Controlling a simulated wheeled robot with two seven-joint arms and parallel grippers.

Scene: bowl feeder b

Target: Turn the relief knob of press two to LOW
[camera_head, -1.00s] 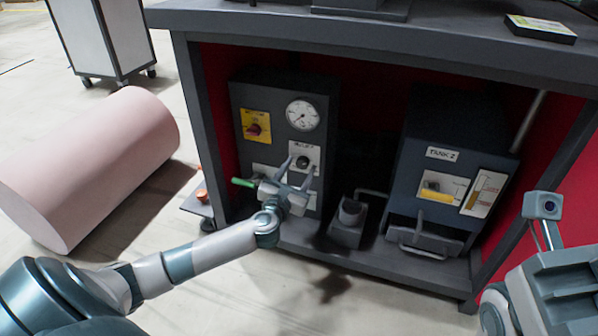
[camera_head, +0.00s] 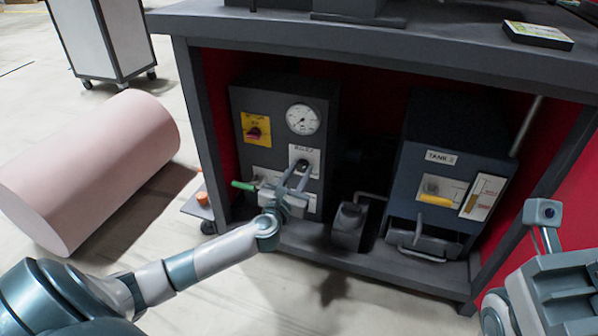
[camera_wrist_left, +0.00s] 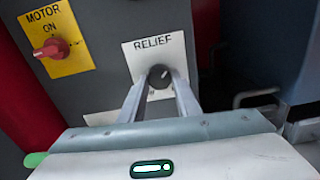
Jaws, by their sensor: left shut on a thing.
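The black relief knob (camera_wrist_left: 160,76) sits on a white plate labelled RELIEF (camera_wrist_left: 159,50) on the front of a dark grey press unit (camera_head: 285,95). A pale mark on the knob slants toward the upper right in the left wrist view. My left gripper (camera_head: 298,170) is in front of the plate, its two fingers on either side of the knob and shut on it. It also shows in the left wrist view (camera_wrist_left: 160,84). The fingers hide part of the knob's sides and the lower plate. I cannot see a LOW mark.
The red motor switch (camera_wrist_left: 51,48) on its yellow plate is left of the relief plate. A gauge (camera_head: 302,119) is above. A green-handled lever (camera_head: 243,185) is beside my left gripper. The TANK 2 unit (camera_head: 450,175) stands to the right under the bench top (camera_head: 400,50).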

